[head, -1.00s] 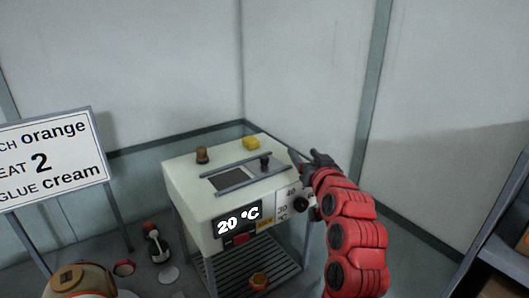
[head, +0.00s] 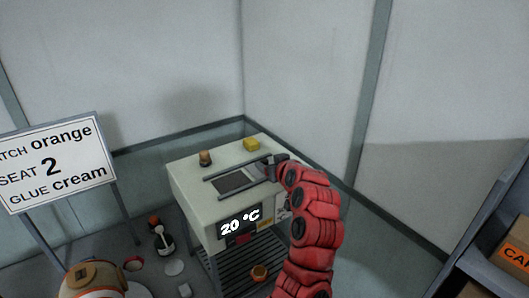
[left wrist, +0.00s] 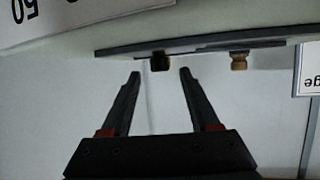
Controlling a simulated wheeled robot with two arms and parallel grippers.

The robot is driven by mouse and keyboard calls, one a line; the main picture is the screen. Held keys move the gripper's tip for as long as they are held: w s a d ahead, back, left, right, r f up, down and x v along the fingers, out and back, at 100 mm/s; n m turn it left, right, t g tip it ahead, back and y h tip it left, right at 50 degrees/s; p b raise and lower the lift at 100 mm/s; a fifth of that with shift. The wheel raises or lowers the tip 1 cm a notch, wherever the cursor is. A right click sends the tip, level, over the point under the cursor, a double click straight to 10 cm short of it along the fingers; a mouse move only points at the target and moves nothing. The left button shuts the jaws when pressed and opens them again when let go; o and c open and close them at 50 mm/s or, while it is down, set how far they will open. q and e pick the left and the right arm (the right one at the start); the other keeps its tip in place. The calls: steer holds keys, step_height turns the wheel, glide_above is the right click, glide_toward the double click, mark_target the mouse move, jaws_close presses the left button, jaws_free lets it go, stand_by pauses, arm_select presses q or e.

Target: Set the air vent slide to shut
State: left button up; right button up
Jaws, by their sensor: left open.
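The cream press box (head: 190,195) has an air vent slide on top, with two grey rails and a dark opening (head: 233,182) at the left part of the track. The slide's dark knob (left wrist: 160,61) shows in the left wrist view, just beyond and between the fingertips. In the head view my gripper largely covers the knob, at the right part of the rails. My left gripper (head: 270,163) is open at the slide; its spread jaws (left wrist: 158,73) also show in the left wrist view, with nothing gripped. My right gripper is not in view.
The front display (head: 240,222) reads 20 °C. A sign (head: 50,165) stands at left. A shelf (head: 480,250) with a carton is at right.

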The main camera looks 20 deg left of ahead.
mark_target(265, 161)
arm_select(q)
steer(key=shift+p+x, duration=0.7)
steer(key=shift+x, duration=1.4)
jaws_close()
